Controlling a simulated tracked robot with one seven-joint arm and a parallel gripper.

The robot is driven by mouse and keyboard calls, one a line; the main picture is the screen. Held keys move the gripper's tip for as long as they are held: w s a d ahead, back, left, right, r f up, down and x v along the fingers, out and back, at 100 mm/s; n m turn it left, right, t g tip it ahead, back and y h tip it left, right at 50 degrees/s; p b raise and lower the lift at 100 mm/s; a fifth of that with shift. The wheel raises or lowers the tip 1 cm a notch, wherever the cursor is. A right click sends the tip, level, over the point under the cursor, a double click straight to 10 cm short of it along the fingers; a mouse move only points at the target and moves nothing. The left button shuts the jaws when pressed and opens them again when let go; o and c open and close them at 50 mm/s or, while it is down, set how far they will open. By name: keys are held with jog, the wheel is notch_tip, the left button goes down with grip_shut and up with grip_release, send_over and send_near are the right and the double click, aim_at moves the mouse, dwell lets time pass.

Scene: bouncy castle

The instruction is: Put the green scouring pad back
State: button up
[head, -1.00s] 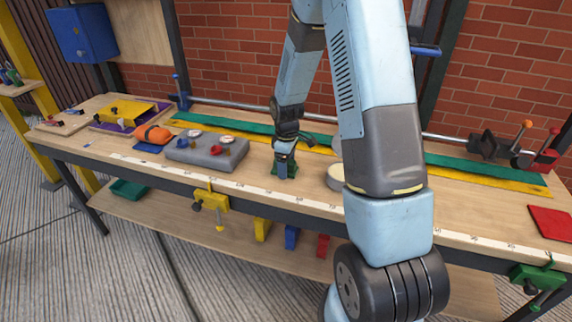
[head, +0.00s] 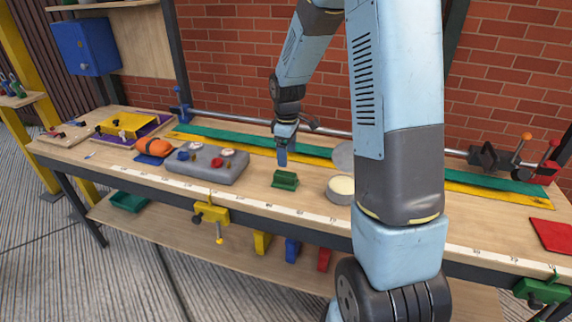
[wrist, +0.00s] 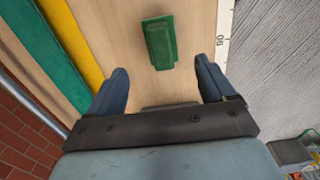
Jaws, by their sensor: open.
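The green scouring pad (head: 285,180) lies on the wooden bench top, between the grey block and the round tin. In the wrist view the green pad (wrist: 160,41) looks like a small block on a wider green base, beyond the fingertips and between their lines. My gripper (head: 282,158) is above and just behind the pad, apart from it. In the wrist view my gripper (wrist: 162,80) has its two blue fingers wide apart with nothing between them.
A grey block (head: 207,165) with knobs stands left of the pad. A round tin (head: 340,190) with pale contents stands to the right, partly behind my arm. An orange item (head: 154,146) sits on a blue pad (head: 150,159). Green and yellow strips (head: 235,137) run along the back.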

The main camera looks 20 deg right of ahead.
jog(key=s+r+m+t, duration=0.1)
jog(key=s+r+m, duration=0.2)
jog(key=s+r, duration=0.45)
jog(key=s+r+m+t, duration=0.2)
jog(key=s+r, duration=0.3)
jog(key=r, duration=0.6)
jog(key=s+r+m+t, duration=0.1)
jog(key=s+r+m, duration=0.1)
jog(key=s, duration=0.5)
jog(key=s+r+m+t, duration=0.1)
jog(key=s+r+m, duration=0.2)
jog(key=s, duration=0.5)
jog(key=shift+s+a+m+t, duration=0.25)
jog(key=shift+s+m+t, duration=0.05)
jog(key=shift+m, duration=0.1)
jog(key=shift+c, duration=0.2)
